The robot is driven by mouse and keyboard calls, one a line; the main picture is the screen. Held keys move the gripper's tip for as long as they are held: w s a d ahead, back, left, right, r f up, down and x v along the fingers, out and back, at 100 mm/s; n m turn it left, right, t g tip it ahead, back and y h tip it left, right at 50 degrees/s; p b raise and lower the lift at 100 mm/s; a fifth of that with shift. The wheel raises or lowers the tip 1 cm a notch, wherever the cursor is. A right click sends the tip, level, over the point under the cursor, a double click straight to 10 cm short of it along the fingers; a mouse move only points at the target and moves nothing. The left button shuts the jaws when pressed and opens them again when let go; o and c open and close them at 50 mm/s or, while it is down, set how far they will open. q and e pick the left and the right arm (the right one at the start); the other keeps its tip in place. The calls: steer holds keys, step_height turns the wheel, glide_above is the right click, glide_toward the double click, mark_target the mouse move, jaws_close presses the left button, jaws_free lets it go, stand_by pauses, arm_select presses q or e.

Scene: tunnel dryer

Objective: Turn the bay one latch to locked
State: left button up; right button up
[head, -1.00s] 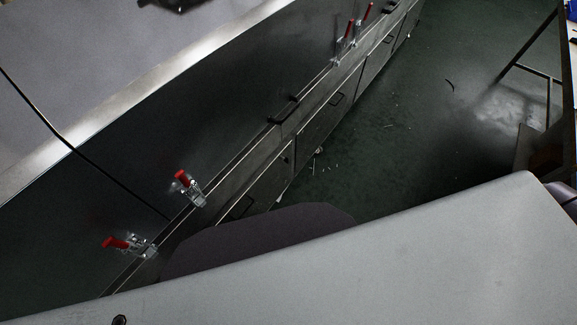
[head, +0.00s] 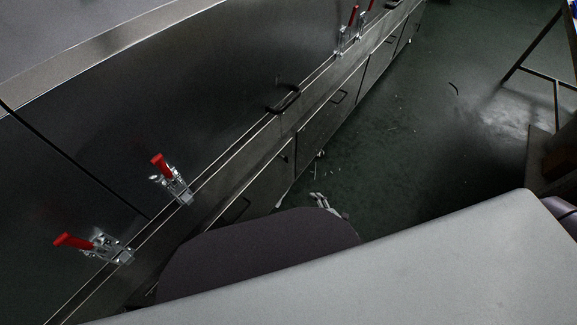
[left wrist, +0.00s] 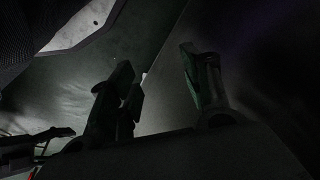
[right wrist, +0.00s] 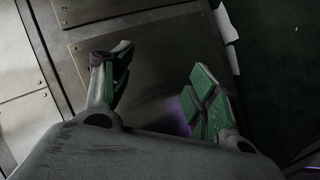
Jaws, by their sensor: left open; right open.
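Two red-handled toggle latches sit on the dryer's edge at the left of the head view: a lower one (head: 95,246) and an upper one (head: 171,178). Two more red-handled latches (head: 346,32) stand at the far end. No label shows which is bay one.
The dryer's dark lid (head: 150,110) has a black handle (head: 284,100). Below its edge run front panels (head: 325,125) with handles. Green floor (head: 400,160) lies open to the right, with small debris. A table frame (head: 535,72) stands at the far right.

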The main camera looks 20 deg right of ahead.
arm_select(q)
step_height(320, 180, up, 6)
steer(key=w+d+h+b, duration=0.1)
steer(key=d+b, duration=0.1)
steer(key=b, duration=1)
steer(key=shift+w+t, duration=0.4)
arm_select(e)
steer(key=w+a+r+n+t+y, duration=0.2)
steer(key=w+r+n+t, duration=0.2)
steer(key=w+r+n, duration=0.1)
steer(key=shift+w+r+n+t+y, duration=0.3)
steer(key=shift+w+r+n+y, duration=0.1)
steer(key=shift+r+n, duration=0.55)
arm_select(q)
steer(key=shift+r, duration=0.1)
arm_select(e)
steer(key=shift+r, duration=0.1)
arm_select(q)
steer(key=shift+d, duration=0.1)
arm_select(e)
steer(key=shift+w, duration=0.15)
